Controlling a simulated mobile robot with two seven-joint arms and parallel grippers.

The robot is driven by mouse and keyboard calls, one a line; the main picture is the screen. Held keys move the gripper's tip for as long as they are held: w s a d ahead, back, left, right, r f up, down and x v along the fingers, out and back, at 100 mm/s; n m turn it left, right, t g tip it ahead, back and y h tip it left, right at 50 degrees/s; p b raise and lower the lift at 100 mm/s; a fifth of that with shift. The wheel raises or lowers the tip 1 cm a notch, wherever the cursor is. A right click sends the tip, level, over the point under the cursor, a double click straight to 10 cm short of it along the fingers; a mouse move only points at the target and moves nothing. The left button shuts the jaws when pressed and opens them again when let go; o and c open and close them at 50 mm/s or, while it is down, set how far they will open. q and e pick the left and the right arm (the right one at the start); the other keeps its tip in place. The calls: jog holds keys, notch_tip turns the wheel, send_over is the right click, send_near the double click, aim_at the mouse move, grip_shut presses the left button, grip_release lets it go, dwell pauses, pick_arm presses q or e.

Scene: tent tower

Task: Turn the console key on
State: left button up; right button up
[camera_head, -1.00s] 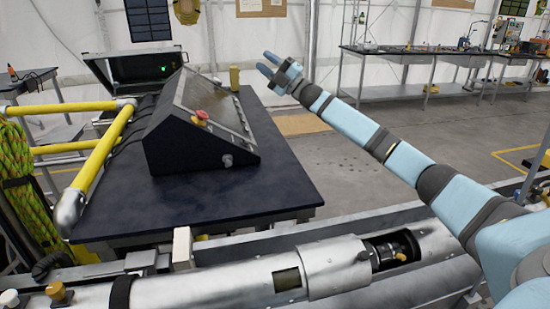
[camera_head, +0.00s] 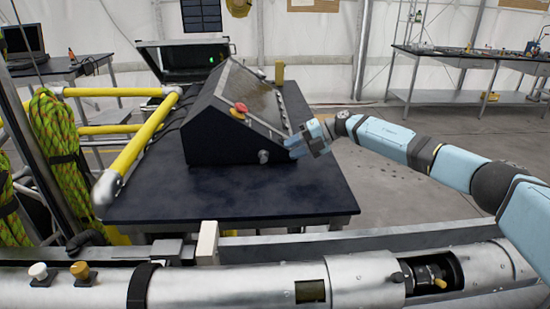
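The dark console (camera_head: 225,130) stands on a dark table, with a sloped panel on top and a red emergency-stop knob (camera_head: 239,109) on its front edge. A small silver key switch (camera_head: 263,156) sits low on the console's front face, near its right corner; it is too small to tell how the key is turned. My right gripper (camera_head: 294,146) is just to the right of that corner, its fingers pointing left towards the key switch, apart from it. The fingers look parted with nothing between them. My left gripper is not in view.
The dark table (camera_head: 300,205) is bare in front of the console. Yellow rails (camera_head: 140,145) and coiled green rope (camera_head: 57,140) stand at left. A metal pipe assembly (camera_head: 225,286) runs along the front. An open case (camera_head: 180,62) lies behind the console.

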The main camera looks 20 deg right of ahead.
aim_at(264, 160)
jog(key=x, duration=0.6)
jog(key=shift+w+a+f, duration=0.1)
jog(key=shift+a+f, duration=0.05)
jog(key=shift+a, duration=0.15)
grip_shut()
